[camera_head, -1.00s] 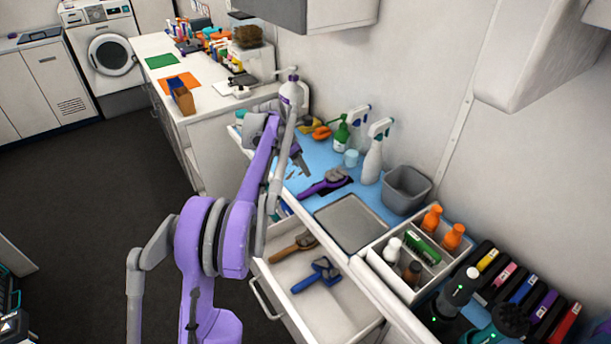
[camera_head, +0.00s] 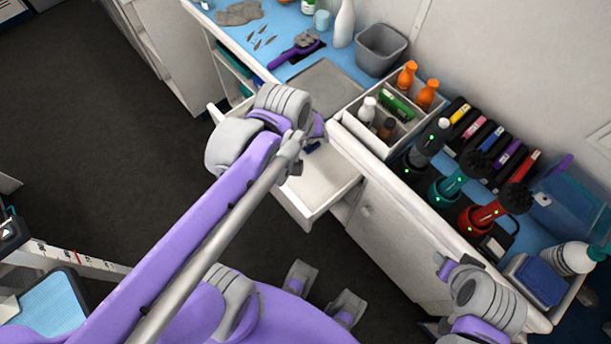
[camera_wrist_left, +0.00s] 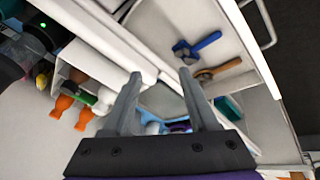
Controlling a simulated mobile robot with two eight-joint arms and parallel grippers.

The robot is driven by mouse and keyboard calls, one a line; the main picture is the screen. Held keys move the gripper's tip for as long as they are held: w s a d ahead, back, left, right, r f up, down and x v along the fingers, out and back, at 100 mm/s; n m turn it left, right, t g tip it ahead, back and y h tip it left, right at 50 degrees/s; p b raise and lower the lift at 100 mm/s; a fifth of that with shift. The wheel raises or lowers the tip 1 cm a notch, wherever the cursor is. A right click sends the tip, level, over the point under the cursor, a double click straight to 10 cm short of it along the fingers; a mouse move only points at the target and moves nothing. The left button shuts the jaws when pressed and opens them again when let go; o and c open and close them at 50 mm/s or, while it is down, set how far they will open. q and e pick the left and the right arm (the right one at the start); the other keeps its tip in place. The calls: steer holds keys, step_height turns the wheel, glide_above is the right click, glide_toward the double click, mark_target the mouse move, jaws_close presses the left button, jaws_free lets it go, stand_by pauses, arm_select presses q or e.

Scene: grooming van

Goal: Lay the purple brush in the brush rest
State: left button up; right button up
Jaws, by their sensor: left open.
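The purple brush (camera_head: 284,57) lies on the blue counter, with its grey bristled head over a dark patch. It shows small beyond my fingers in the left wrist view (camera_wrist_left: 180,127). A flat grey tray (camera_head: 322,82) lies beside it on the counter, nearer to me; I cannot tell whether this is the brush rest. My left gripper (camera_wrist_left: 163,95) is open and empty; its fingers are mostly hidden behind the wrist in the head view (camera_head: 310,132). Parts of my right arm show at the lower right; its jaws cannot be made out.
An open drawer (camera_head: 312,185) below the counter holds a blue brush (camera_wrist_left: 198,47) and a wooden brush (camera_wrist_left: 217,70). A white bottle caddy (camera_head: 372,142), a grey bin (camera_head: 381,48) and clippers in stands line the counter.

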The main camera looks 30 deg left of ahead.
arm_select(q)
steer(key=s+d+f+m, duration=0.3)
steer(key=s+f+m, duration=0.1)
steer(key=s+m, duration=0.2)
steer(key=shift+s+f+m+t, duration=0.3)
steer(key=shift+s+f+m, duration=0.1)
steer(key=shift+s, duration=0.3)
steer(key=shift+c, duration=0.7)
steer(key=shift+s+a, duration=0.1)
